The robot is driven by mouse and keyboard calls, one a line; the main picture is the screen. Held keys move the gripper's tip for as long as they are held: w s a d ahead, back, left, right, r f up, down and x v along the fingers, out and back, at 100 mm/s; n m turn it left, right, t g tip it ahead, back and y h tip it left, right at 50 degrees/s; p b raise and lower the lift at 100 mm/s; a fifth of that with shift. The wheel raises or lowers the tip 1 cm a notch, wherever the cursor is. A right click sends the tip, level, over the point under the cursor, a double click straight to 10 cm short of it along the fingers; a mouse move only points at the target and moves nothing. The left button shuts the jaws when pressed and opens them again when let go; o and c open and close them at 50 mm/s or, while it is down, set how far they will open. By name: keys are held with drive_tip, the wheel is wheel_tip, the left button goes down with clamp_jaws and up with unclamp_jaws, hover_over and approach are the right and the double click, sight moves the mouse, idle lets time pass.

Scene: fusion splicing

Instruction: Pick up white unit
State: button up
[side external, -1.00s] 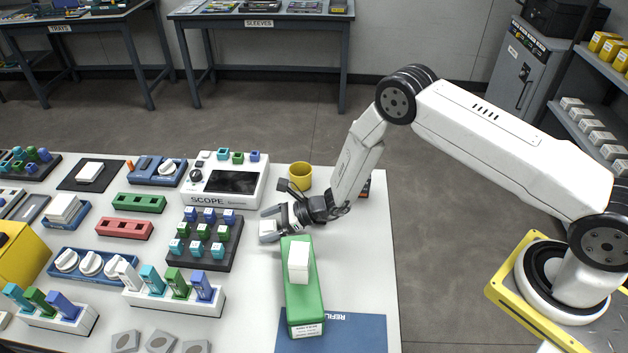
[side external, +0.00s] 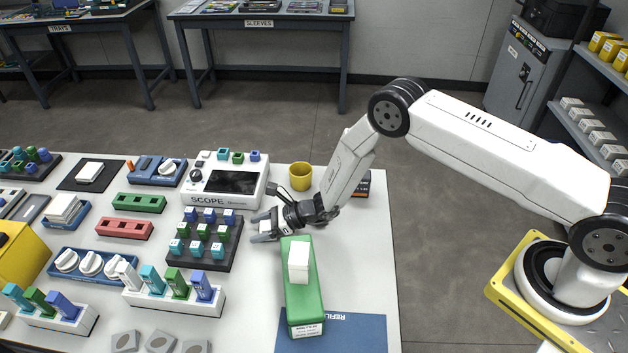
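My gripper (side external: 263,228) is low over the white table, right of the dark rack of small blocks and just behind the green box. Its two fingers are spread on either side of a small white unit (side external: 266,228), which is mostly hidden by them. I cannot tell whether the fingers press on it. Another white block (side external: 299,257) stands on top of the long green box (side external: 305,300), apart from my gripper.
The scope (side external: 226,182) and a yellow cup (side external: 300,176) stand behind my gripper. The dark rack (side external: 236,243) with small coloured blocks is close on the left. A blue mat (side external: 355,335) lies at the front right. The table's right strip is mostly clear.

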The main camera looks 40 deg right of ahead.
drive_tip(key=c, duration=0.6)
drive_tip(key=shift+o, duration=0.2)
drive_tip(key=shift+r, duration=0.1)
drive_tip(key=shift+r, duration=1.1)
drive_tip(key=s+d+r, duration=0.1)
drive_tip(key=s+r, duration=0.2)
drive_tip(key=s, duration=0.1)
drive_tip(key=s+d+r, duration=0.1)
drive_tip(key=s+r, duration=0.3)
drive_tip(key=s, duration=0.1)
drive_tip(key=s+d+r, duration=0.2)
drive_tip(key=s+r, duration=0.1)
drive_tip(key=s, duration=0.1)
drive_tip(key=shift+s+r, duration=0.2)
drive_tip(key=shift+r, duration=0.1)
